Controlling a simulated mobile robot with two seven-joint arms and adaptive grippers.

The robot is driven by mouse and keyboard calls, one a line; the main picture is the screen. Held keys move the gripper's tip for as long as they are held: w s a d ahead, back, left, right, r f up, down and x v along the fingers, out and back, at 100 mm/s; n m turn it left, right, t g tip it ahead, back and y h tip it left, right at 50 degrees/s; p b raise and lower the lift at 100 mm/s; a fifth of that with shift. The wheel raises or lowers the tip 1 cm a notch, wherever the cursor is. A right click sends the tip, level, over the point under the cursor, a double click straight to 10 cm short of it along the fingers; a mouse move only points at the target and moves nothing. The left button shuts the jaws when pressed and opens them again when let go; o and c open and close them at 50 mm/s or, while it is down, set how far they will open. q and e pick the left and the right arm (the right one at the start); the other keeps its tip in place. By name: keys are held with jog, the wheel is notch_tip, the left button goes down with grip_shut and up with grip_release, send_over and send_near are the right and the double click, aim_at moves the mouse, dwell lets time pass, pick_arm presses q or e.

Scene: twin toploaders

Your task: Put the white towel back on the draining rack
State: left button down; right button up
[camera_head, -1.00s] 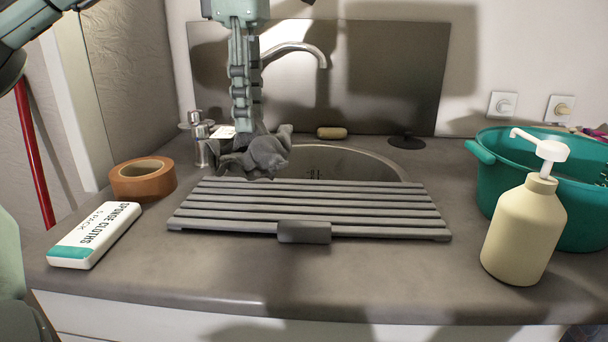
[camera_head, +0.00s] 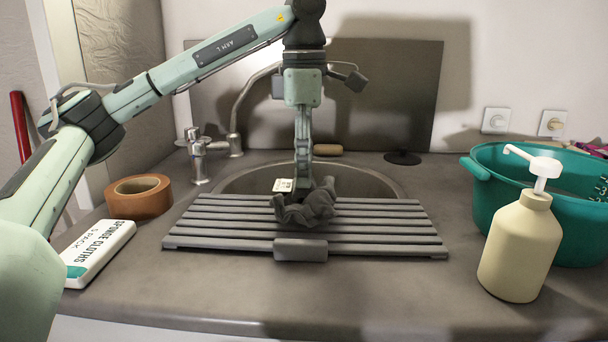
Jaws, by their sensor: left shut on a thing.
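A crumpled dark grey cloth (camera_head: 312,208) hangs from my left gripper (camera_head: 303,186), over the middle of the slatted grey draining rack (camera_head: 390,222). I see no white towel; this cloth is the only towel-like thing in view. The gripper points straight down and is shut on the top of the cloth. The cloth's lower folds look to be at the slats, but I cannot tell whether they rest on them. The rack lies flat across the front of the sink (camera_head: 372,180). My right gripper is not in view.
A tap (camera_head: 235,125) stands behind the sink. Brown tape (camera_head: 140,196) and a sponge cloths pack (camera_head: 100,255) lie left. A cream pump bottle (camera_head: 520,245) and teal tub (camera_head: 488,205) stand right. The counter in front of the rack is clear.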

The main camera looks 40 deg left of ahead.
pick_arm(q)
jog(key=shift+f, duration=0.95)
jog(key=shift+f, duration=0.1)
jog(key=c, duration=1.4)
grip_release()
jog(key=o, duration=0.4)
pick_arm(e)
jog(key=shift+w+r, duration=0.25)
